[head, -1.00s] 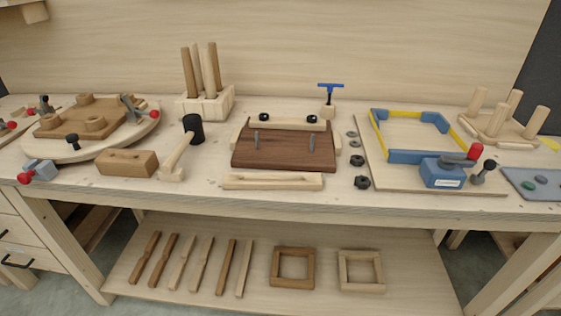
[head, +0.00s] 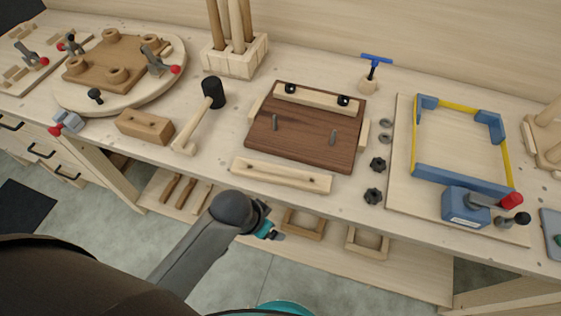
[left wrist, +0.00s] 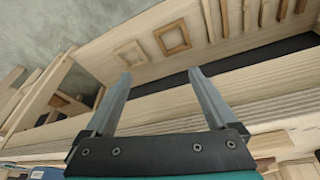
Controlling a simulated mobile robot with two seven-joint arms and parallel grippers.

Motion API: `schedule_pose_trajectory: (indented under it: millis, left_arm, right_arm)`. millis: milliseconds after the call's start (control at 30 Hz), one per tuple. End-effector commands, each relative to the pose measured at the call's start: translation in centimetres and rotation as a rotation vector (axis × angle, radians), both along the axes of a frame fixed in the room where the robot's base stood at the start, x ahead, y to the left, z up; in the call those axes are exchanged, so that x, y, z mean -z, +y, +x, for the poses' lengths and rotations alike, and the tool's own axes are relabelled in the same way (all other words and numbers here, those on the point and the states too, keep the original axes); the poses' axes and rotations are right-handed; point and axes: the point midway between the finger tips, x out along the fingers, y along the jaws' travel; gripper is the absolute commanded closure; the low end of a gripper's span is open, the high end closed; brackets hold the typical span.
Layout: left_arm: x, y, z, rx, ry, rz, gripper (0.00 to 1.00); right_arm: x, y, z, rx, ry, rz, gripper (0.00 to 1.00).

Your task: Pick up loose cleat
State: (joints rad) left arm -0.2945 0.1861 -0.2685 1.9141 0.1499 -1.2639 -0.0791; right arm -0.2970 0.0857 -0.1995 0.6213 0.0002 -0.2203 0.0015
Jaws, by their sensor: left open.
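The loose cleat (head: 281,175) is a pale wooden bar with small dark holes near its ends. In the head view it lies flat on the bench, just in front of a dark brown board (head: 300,140). A similar pale bar (head: 312,96) sits along the board's far edge with two black knobs on it. My left gripper (head: 271,232) is low in front of the bench edge, below and apart from the cleat. In the left wrist view its two fingers (left wrist: 160,75) are spread with nothing between them. I cannot make out the cleat there. My right gripper is not in view.
A mallet (head: 205,112) and a wooden block (head: 145,127) lie left of the board. Black star knobs (head: 376,180) and a blue clamp (head: 466,205) are to the right. The bench front edge and lower shelf with square frames (left wrist: 172,38) are close to my left gripper.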

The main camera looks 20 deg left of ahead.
Motion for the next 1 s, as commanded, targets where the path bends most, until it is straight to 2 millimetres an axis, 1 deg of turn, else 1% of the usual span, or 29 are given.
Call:
schedule_pose_trajectory:
  millis: [33,167,200,233,367,500,633,767,867,1000]
  left_arm:
    - [-2.9,-0.5,0.4,0.027,-0.013,-0.007,0.09]
    - [-7.9,-1.9,0.8,0.097,-0.033,-0.023,0.09]
    - [-9.8,-2.5,1.1,0.134,-0.043,-0.028,0.09]
    - [-10.9,-3.0,1.5,0.175,-0.050,-0.030,0.09]
    - [-11.9,-4.7,2.9,0.313,-0.054,-0.031,0.09]
    - [-13.5,-6.1,4.5,0.472,-0.059,-0.016,0.09]
    - [-15.2,-6.7,6.0,0.642,-0.048,0.025,0.09]
    - [-17.1,-6.2,7.3,0.814,-0.018,0.090,0.09]
    - [-18.5,-5.1,8.3,0.925,0.020,0.149,0.09]
    - [-20.6,-3.0,9.5,1.040,0.081,0.223,0.09]
  right_arm:
    - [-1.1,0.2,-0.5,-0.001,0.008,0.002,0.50]
    - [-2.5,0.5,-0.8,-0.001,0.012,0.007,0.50]
    - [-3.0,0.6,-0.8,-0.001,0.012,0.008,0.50]
    - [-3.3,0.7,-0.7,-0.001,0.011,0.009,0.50]
    - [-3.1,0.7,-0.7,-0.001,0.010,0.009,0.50]
    - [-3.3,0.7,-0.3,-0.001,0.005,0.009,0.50]
    - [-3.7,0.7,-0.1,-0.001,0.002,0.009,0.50]
    - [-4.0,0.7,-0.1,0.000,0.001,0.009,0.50]
    - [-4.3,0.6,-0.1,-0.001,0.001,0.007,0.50]
    - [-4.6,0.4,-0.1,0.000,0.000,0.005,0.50]
